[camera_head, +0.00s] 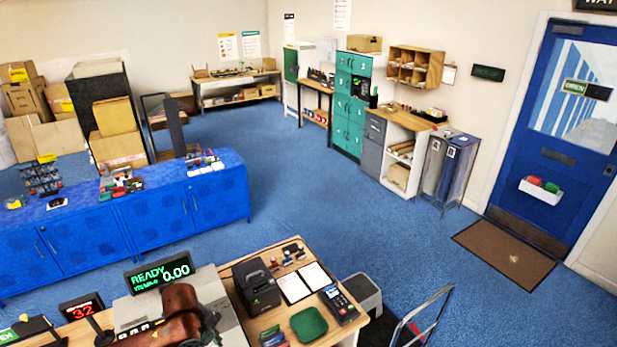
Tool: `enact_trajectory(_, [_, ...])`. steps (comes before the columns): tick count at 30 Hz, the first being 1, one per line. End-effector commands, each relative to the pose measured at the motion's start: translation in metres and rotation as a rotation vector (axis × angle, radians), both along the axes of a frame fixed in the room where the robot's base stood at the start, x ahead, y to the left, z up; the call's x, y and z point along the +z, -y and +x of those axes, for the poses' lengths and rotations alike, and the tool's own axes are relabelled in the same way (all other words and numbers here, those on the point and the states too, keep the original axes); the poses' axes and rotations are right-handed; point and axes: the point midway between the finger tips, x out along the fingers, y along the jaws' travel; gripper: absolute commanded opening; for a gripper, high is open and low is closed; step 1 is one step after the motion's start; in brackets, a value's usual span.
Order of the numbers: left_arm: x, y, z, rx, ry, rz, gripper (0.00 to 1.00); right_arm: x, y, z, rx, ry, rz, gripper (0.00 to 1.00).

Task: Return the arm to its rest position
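I cannot make out either gripper or its fingertips in the head view. A brown rounded form with dark parts at the bottom edge covers part of the counter and the scale, and I cannot tell which arm it may belong to. The wooden counter (327,331) fills the bottom middle. On it stands a grey scale (232,326) with a green display (160,273) reading READY and 0.00.
A black printer (256,286), two white sheets, a card terminal (338,304) and a green tray (308,324) crowd the counter. A red number display (82,307) stands left. A blue cabinet row (160,217) lies beyond. Blue floor (310,197) is open at centre.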

Motion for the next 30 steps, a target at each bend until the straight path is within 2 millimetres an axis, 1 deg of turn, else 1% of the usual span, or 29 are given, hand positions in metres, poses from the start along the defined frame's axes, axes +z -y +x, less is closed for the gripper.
enact_trajectory(1, [-0.01,0.008,-0.005,0.017,-0.002,-0.02,0.25,0.0,0.0,0.001,0.0,0.0,0.0,0.77])
enact_trajectory(4, [-0.025,0.023,-0.012,0.069,0.006,-0.06,0.25,0.0,0.0,0.0,0.0,-0.001,0.0,0.77])
enact_trajectory(8, [-0.046,0.045,-0.024,0.167,0.018,-0.133,0.25,-0.001,-0.001,-0.012,-0.003,-0.015,0.0,0.77])
enact_trajectory(11, [-0.064,0.064,-0.038,0.294,0.027,-0.215,0.25,-0.001,-0.002,-0.019,-0.005,-0.025,0.001,0.77])
enact_trajectory(12, [-0.072,0.07,-0.044,0.365,0.029,-0.253,0.25,-0.002,-0.002,-0.019,-0.005,-0.025,0.001,0.77])
enact_trajectory(15, [-0.087,0.079,-0.06,0.566,0.035,-0.346,0.25,-0.002,-0.003,-0.014,-0.005,-0.019,0.003,0.77])
enact_trajectory(16, [-0.091,0.079,-0.065,0.634,0.037,-0.372,0.25,-0.001,-0.004,-0.012,-0.004,-0.016,0.003,0.77])
enact_trajectory(17, [-0.095,0.078,-0.07,0.703,0.038,-0.396,0.25,-0.001,-0.004,-0.01,-0.004,-0.013,0.004,0.77])
enact_trajectory(20, [-0.108,0.065,-0.09,0.954,0.041,-0.461,0.25,-0.001,-0.005,-0.005,-0.003,-0.007,0.004,0.77])
enact_trajectory(21, [-0.113,0.057,-0.1,1.06,0.043,-0.481,0.25,-0.001,-0.005,-0.005,-0.003,-0.007,0.004,0.77])
enact_trajectory(23, [-0.121,0.042,-0.115,1.216,0.047,-0.502,0.25,-0.001,-0.004,-0.006,-0.003,-0.008,0.004,0.77])
enact_trajectory(24, [-0.126,0.031,-0.125,1.311,0.052,-0.509,0.25,-0.001,-0.004,-0.006,-0.003,-0.008,0.004,0.77])
enact_trajectory(27, [-0.135,0.006,-0.15,1.515,0.066,-0.512,0.25,-0.001,-0.004,-0.006,-0.003,-0.008,0.004,0.77])
enact_trajectory(30, [-0.143,-0.016,-0.175,1.683,0.083,-0.501,0.25,-0.001,-0.004,-0.006,-0.003,-0.008,0.004,0.77])
